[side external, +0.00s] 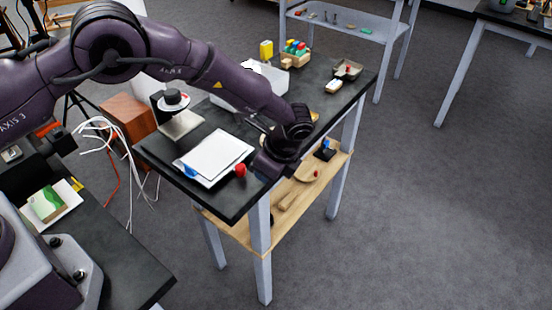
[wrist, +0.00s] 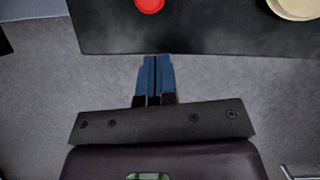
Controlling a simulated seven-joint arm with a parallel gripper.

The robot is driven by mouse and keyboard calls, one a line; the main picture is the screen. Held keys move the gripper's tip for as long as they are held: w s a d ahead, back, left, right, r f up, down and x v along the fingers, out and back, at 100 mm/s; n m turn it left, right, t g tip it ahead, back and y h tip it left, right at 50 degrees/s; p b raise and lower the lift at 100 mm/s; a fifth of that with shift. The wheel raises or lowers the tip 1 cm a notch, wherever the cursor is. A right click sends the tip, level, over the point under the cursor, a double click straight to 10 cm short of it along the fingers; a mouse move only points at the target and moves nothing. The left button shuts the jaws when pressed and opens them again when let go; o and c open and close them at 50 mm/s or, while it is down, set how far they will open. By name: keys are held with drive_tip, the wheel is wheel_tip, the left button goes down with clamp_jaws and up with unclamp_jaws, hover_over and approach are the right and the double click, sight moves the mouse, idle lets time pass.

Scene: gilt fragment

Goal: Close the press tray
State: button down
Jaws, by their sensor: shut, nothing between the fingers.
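A flat white board or sheet (side external: 214,156) lies on a grey base on the black table, with a blue piece at its front left. A red knob (side external: 240,170) is beside its front right corner; a red round thing (wrist: 150,5) also shows at the wrist view's top edge. I cannot tell for sure which part is the press tray. My gripper (wrist: 155,62) is shut and empty, its blue fingers together over the floor just outside the table edge. In the side view my wrist is right of the red knob; the fingertips are hidden there.
A wooden shelf (side external: 240,228) with small items is below. Floor on the right is clear.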

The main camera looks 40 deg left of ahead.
sight(212, 152)
drive_tip(key=shift+s+a+r, duration=0.1)
drive_tip(key=shift+a, duration=0.7)
drive_tip(key=shift+s+a+r, duration=0.1)
drive_tip(key=shift+a, duration=0.7)
drive_tip(key=a, duration=1.1)
drive_tip(key=shift+a, duration=0.2)
